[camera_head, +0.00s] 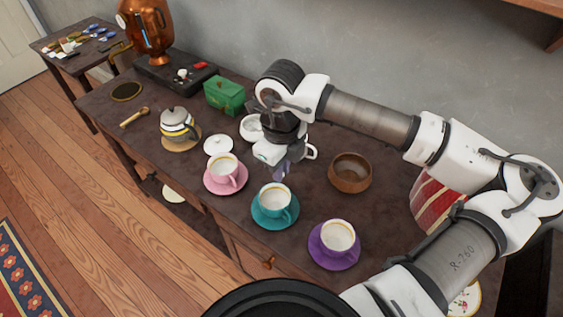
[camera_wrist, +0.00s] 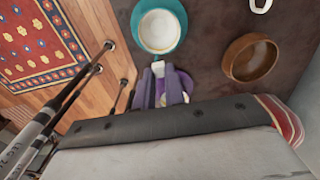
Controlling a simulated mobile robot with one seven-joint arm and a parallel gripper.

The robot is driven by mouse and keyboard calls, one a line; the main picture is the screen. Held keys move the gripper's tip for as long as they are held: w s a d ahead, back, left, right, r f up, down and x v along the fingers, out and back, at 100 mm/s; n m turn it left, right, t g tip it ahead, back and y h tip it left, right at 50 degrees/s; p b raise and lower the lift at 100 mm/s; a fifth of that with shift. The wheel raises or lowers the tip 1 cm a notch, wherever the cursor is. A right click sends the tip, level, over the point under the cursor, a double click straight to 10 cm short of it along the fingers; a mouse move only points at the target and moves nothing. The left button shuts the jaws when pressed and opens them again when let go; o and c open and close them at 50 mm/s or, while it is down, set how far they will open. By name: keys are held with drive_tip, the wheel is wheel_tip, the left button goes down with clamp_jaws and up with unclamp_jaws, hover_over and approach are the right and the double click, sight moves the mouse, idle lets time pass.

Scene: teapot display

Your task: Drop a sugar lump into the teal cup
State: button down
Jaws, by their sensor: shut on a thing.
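The teal cup (camera_head: 273,198) stands upright on its teal saucer (camera_head: 262,222) in the middle of the front row. In the wrist view the cup (camera_wrist: 159,31) is at the top, just beyond the fingertips, its saucer (camera_wrist: 182,22) around it. My gripper (camera_head: 281,171) points down above the table, behind the teal cup in the head view. In the wrist view my gripper (camera_wrist: 158,72) is shut on a small white sugar lump (camera_wrist: 158,69) between the purplish fingertips. The lump cannot be made out in the head view. A white bowl (camera_head: 249,127) is partly hidden behind my wrist.
A pink cup (camera_head: 223,168) stands left of the teal one, a purple cup (camera_head: 338,236) to its right. A brown bowl (camera_head: 350,186) is behind right. A white lid (camera_head: 218,145), a teapot (camera_head: 176,124) and a green box (camera_head: 224,97) stand left.

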wheel_tip(320, 180, down, 5)
drive_tip(key=shift+r+b, duration=0.1)
drive_tip(key=shift+b, duration=0.8)
drive_tip(key=c, duration=1.4)
unclamp_jaws()
wheel_tip(320, 180, up, 14)
drive_tip(key=shift+f+b, duration=0.1)
drive_tip(key=shift+b, duration=1.1)
